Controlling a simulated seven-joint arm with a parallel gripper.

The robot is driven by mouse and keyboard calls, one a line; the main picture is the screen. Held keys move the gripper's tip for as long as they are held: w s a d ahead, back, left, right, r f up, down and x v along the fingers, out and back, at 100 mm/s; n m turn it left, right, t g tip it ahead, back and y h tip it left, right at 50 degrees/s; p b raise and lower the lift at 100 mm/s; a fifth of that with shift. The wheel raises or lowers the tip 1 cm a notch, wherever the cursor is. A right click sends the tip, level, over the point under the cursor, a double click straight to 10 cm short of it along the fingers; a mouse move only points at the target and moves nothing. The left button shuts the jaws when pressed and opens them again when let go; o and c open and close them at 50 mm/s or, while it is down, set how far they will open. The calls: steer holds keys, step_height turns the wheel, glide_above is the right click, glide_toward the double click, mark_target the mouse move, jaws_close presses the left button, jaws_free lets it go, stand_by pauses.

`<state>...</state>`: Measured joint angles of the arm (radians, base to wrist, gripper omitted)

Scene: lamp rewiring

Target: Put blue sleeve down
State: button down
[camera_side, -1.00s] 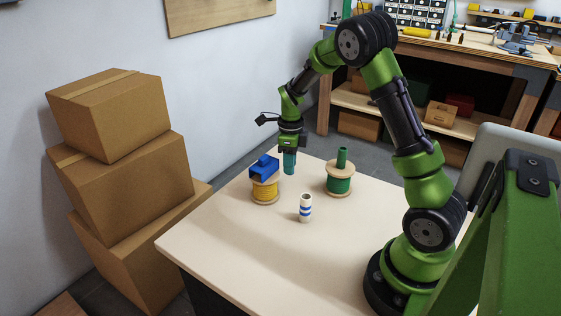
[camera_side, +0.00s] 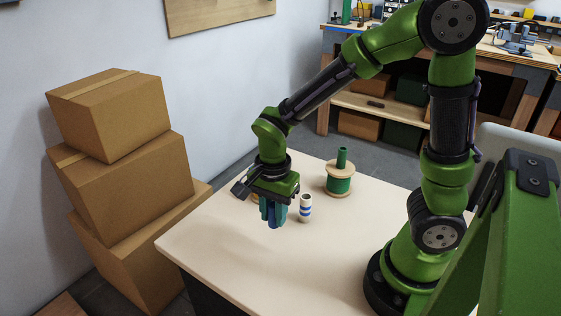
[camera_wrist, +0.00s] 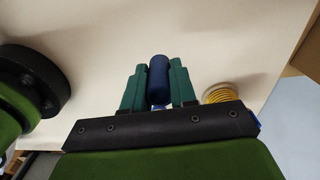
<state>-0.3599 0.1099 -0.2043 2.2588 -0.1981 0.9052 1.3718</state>
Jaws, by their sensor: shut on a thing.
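The blue sleeve (camera_wrist: 158,78) is a dark blue cylinder with a rounded end. In the wrist view my gripper (camera_wrist: 159,86) has its two teal fingers shut on its sides. In the side view my gripper (camera_side: 273,215) points down over the table's left middle part, and a little of the sleeve (camera_side: 274,223) shows between the fingers. I cannot tell whether the sleeve touches the table. The fingers hide its sides.
A spool of yellow wire (camera_wrist: 219,94) is close by, mostly hidden in the side view. A green spool (camera_side: 339,184) stands farther back. The table front (camera_side: 230,255) is clear.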

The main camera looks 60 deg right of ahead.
mark_target(274, 256)
steer(key=a+f+n, duration=0.1)
steer(key=s+a+f+n, duration=0.1)
steer(key=f, duration=0.1)
steer(key=shift+s+f, duration=0.2)
steer(key=shift+f, duration=2.15)
steer(key=shift+f, duration=0.15)
steer(key=c, duration=0.9)
jaws_free()
